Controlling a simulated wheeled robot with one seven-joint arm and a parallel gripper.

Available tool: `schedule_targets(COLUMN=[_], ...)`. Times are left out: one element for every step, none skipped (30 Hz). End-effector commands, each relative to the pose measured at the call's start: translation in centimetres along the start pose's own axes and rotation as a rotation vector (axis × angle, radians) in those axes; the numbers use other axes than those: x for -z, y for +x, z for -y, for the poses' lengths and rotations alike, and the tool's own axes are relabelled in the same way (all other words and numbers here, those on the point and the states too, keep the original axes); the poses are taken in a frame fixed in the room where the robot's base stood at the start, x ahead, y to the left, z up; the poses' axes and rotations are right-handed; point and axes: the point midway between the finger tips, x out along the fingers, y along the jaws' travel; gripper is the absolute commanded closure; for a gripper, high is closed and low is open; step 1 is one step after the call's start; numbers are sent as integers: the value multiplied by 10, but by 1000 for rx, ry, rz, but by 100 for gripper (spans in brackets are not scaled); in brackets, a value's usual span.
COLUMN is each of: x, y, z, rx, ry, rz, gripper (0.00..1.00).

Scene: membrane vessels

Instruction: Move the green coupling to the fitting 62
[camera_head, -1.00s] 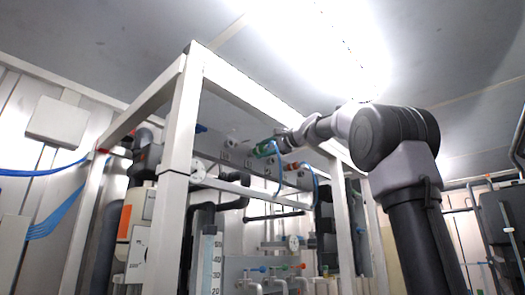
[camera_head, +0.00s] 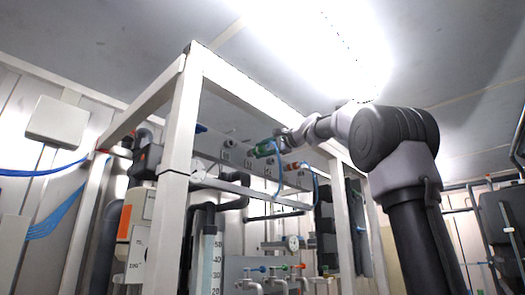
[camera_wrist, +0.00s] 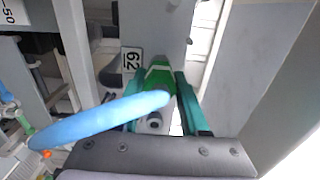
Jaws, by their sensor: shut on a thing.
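My gripper (camera_head: 268,148) is at the upper part of the white frame in the head view. In the wrist view its teal fingers (camera_wrist: 160,105) are shut on the green coupling (camera_wrist: 158,76). A blue hose (camera_wrist: 98,122) runs from the coupling toward the lower left. The fitting 62 itself is hidden behind the coupling or too small to make out. I cannot tell whether the coupling touches it.
White frame beams (camera_head: 182,130) stand in front of the panel, and a grey beam (camera_wrist: 285,90) is close on the right in the wrist view. Another fitting with a red part (camera_head: 292,166) and a blue hose (camera_head: 316,185) is right of my gripper. Pipes and gauges fill the space below.

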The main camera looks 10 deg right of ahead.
Motion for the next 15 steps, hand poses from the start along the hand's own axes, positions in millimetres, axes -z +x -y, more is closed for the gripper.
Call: schedule_targets(x=[0,0,0,0,0,0,0,0,0,0,0,0,0,0,0], y=[1,2,3,3,4,5,5,6,7,7,8,9,9,10,10], z=[0,0,0,0,0,0,0,0,0,0,0,0,0,0,0], rx=[0,0,0,0,0,0,0,0,0,0,0,1,1,1,1], ry=[0,0,1,1,1,1,0,0,0,0,0,-1,-1,-1,-1], rz=[1,1,1,1,1,1,1,1,1,1,1,1,0,0,0], gripper=[100,100,100,100,100,100,100,100,100,100,100,100,100,100,100])
